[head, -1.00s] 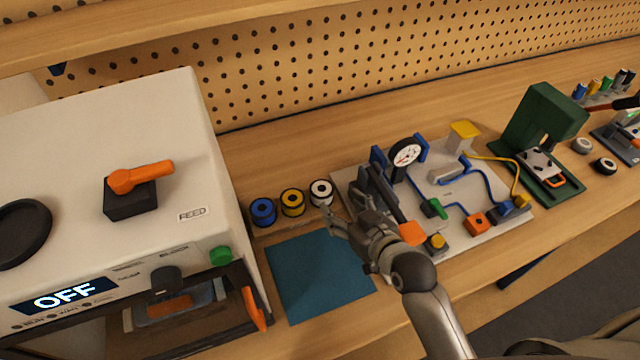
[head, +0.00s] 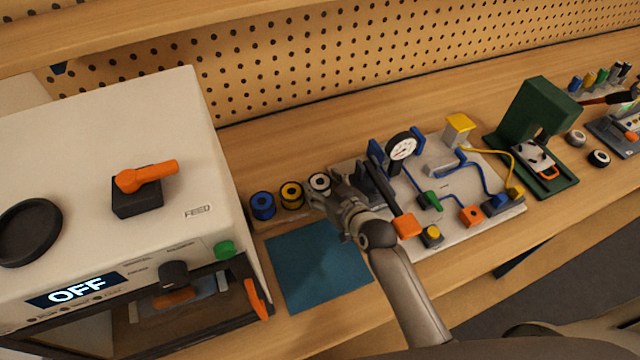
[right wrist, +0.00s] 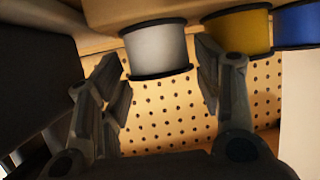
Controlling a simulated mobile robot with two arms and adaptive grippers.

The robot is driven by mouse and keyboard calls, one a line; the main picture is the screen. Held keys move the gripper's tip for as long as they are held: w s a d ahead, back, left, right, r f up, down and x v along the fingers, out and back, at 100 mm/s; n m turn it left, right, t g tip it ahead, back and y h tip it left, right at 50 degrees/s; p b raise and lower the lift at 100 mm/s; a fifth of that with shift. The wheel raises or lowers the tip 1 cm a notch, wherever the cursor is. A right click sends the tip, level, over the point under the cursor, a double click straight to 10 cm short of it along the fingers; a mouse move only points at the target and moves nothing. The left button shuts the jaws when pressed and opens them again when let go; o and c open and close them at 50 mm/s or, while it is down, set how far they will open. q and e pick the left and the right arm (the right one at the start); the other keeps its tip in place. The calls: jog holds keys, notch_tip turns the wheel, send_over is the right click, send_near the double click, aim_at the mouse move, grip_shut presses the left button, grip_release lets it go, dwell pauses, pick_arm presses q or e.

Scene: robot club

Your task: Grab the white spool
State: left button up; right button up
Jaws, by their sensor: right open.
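The white spool (head: 319,182) with black rims stands at the right end of a row of three spools in the head view. It also shows in the right wrist view (right wrist: 157,49), between and beyond my open fingers. The yellow spool (head: 291,194) is beside it and the blue spool (head: 263,205) is farther left. My right gripper (head: 325,200) is open and empty, just in front of the white spool. In the right wrist view its fingers (right wrist: 165,85) lie on either side of the white spool, one close to the yellow spool (right wrist: 238,33). Contact cannot be told. My left gripper is not in view.
A blue mat (head: 315,268) lies in front of the spools. A white machine (head: 100,170) reading OFF stands at the left. A board with a gauge, wires and blocks (head: 440,225) is close on the right. A pegboard (head: 330,75) rises behind.

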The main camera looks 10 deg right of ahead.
jog(key=shift+c, duration=0.4)
jog(key=c, duration=0.7)
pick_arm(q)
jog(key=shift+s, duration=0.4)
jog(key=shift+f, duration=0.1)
pick_arm(e)
jog(key=shift+r, duration=0.2)
